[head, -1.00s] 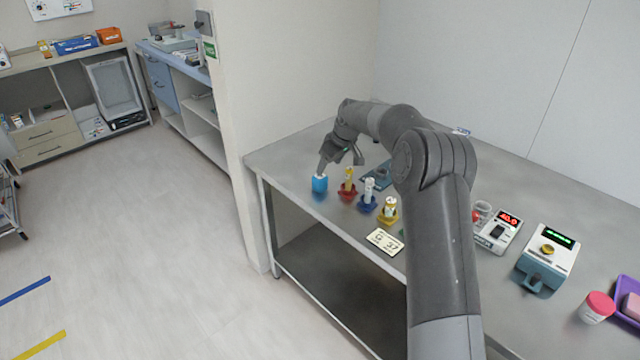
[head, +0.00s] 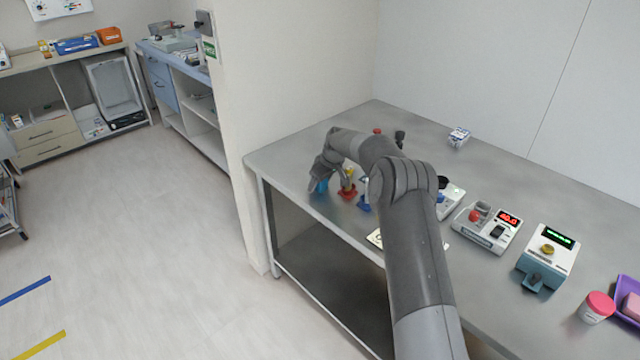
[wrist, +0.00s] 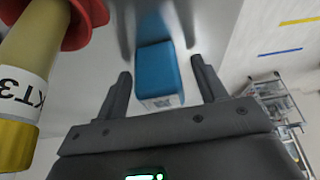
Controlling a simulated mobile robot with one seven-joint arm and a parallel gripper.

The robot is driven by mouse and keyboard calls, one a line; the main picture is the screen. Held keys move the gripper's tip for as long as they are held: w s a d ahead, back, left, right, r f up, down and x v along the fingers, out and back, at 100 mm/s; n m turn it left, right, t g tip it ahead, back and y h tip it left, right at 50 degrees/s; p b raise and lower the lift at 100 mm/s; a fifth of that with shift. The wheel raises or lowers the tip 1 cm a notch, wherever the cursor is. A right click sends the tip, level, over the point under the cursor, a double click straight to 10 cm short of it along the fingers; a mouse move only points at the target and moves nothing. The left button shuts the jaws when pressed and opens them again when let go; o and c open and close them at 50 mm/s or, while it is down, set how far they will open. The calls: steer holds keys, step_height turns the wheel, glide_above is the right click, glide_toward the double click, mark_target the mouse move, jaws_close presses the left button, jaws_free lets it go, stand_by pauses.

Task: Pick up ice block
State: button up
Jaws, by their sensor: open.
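The ice block looks to be the small blue block (head: 321,187) near the left front edge of the steel table; my gripper partly covers it. In the wrist view the blue block (wrist: 155,72) shows ahead, between the two finger lines, with a pale printed end face. My gripper (wrist: 160,80) is open, a dark finger on either side of the block. No finger clearly touches it. In the head view my gripper (head: 326,176) hangs right over the block.
A red holder (head: 347,194) with a yellow tube stands close right of the block; its labelled tube (wrist: 32,75) looms at left in the wrist view. A blue holder (head: 364,203) is farther right. Devices (head: 488,228) stand along the table (head: 470,150).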

steer(key=shift+a+f, duration=0.1)
steer(key=shift+f, duration=0.1)
steer(key=shift+c, duration=0.6)
steer(key=c, duration=1)
